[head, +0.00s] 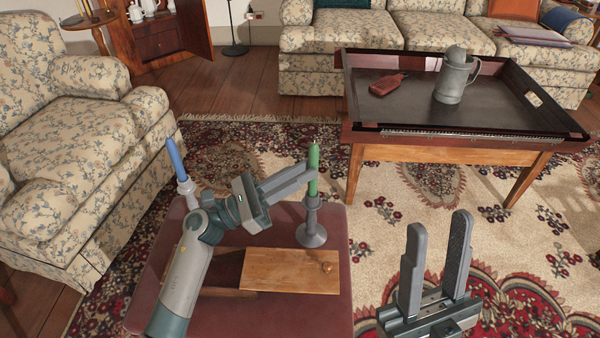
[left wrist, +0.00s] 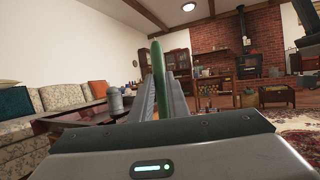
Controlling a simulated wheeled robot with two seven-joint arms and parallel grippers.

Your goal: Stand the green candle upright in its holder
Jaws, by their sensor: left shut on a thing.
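The green candle (head: 314,160) is upright over its grey holder (head: 312,226), with its lower end at the holder's cup; I cannot tell how deep it sits. My left gripper (head: 300,174) is shut on the candle, its fingers reaching in from the left. In the left wrist view the green candle (left wrist: 159,80) stands between the two fingers. The holder stands on the small red-brown table (head: 330,300). My right gripper (head: 436,260) is open and empty, to the right of that table.
A blue candle (head: 176,160) stands in another holder (head: 187,190) at the table's back left. A wooden box with a lid (head: 290,270) lies in front of the green candle's holder. A tray table (head: 460,130) with a pewter tankard (head: 455,78) stands at the back right.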

